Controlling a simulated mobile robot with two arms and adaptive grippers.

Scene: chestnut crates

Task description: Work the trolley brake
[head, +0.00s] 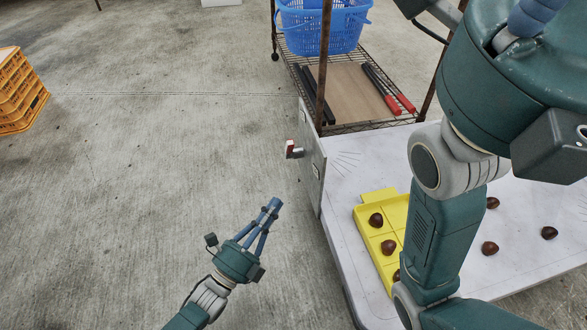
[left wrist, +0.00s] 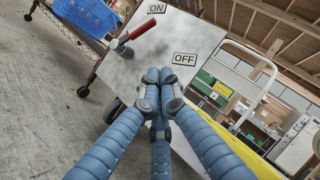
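The trolley (head: 345,195) has a pale top and a side plate (head: 313,165) at its left end. The brake lever (head: 293,150) sticks out from this plate. In the left wrist view the lever (left wrist: 140,30) has a red handle on a grey pivot and points up and right, towards the ON label (left wrist: 157,8). The OFF label (left wrist: 185,59) is lower right. My left gripper (head: 271,206) is shut and empty, over the floor, below and left of the lever and apart from it. Its fingertips (left wrist: 157,77) meet in front of the plate. My right gripper is out of view.
A yellow tray (head: 375,197) with chestnuts and several loose chestnuts lie on the trolley top. A wire rack (head: 345,128) with a blue basket (head: 322,28) stands behind. Yellow crates (head: 18,92) stand far left. The floor between is clear.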

